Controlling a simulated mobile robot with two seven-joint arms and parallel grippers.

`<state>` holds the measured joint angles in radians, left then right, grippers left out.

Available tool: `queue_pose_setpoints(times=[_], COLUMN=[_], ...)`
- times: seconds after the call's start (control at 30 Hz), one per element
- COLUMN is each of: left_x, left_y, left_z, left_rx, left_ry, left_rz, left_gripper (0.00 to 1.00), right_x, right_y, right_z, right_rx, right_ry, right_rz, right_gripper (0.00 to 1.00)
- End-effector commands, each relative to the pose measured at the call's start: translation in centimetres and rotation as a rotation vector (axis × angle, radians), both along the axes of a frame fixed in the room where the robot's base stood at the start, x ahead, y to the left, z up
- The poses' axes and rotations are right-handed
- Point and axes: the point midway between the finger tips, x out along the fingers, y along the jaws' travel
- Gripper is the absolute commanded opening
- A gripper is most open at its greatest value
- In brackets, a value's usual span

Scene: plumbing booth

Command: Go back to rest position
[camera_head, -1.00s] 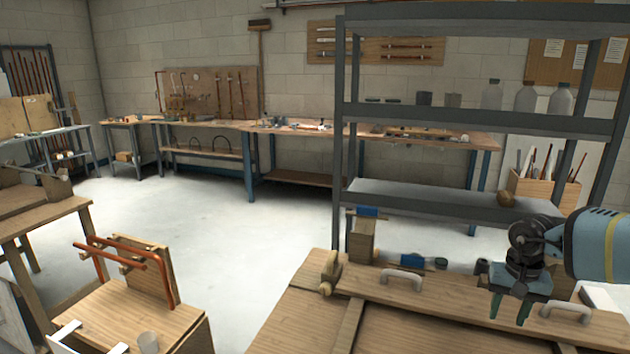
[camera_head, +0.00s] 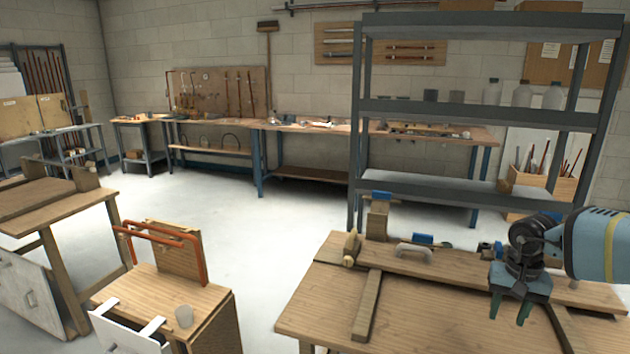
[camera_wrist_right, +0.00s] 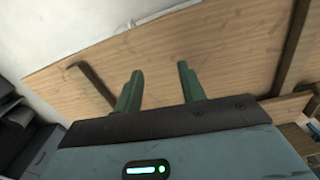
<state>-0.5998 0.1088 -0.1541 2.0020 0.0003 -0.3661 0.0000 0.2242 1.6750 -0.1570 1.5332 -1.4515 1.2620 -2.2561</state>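My right gripper (camera_head: 508,308) is at the right of the head view, above the wooden workbench (camera_head: 450,315). Its two green fingers are apart with nothing between them. In the right wrist view the same fingers (camera_wrist_right: 158,90) stand apart and empty, with the bench's wooden top (camera_wrist_right: 225,50) beyond them. My left gripper is outside the head view.
A grey metal shelf (camera_head: 480,109) stands behind the bench. A grey handle (camera_head: 413,251) and a wooden block (camera_head: 377,220) are on the bench's back part. A small wooden cabinet (camera_head: 165,300) with orange pipe (camera_head: 160,235) stands at left. The floor (camera_head: 250,235) between is clear.

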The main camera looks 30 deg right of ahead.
Motion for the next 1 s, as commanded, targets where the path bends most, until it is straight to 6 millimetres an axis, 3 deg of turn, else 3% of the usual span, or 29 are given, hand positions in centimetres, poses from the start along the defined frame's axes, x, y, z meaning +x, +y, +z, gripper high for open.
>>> queue_pose_setpoints(times=[0.07, 0.17, 0.47, 0.7, 0.8, 1.0], left_x=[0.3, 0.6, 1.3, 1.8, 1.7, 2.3], left_y=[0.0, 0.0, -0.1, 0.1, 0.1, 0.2], left_z=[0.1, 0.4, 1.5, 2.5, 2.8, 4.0], left_rx=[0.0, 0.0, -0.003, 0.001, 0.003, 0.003], left_ry=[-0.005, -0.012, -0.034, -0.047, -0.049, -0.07], left_rz=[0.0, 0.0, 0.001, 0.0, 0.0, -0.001], left_gripper=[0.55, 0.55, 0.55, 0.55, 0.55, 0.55], right_x=[0.0, -0.1, -0.6, -2.0, -2.7, -5.0], right_y=[0.0, 2.9, 13.7, 24.5, 27.7, 32.0], right_z=[0.0, -2.9, -10.2, -13.9, -14.7, -16.4], right_rx=[0.0, 0.116, 0.555, 1.054, 1.243, 1.532], right_ry=[0.0, -0.026, -0.049, 0.126, 0.274, 0.697], right_rz=[0.0, -0.095, -0.564, -1.275, -1.625, -2.356], right_gripper=[0.4, 0.4, 0.4, 0.4, 0.4, 0.4])
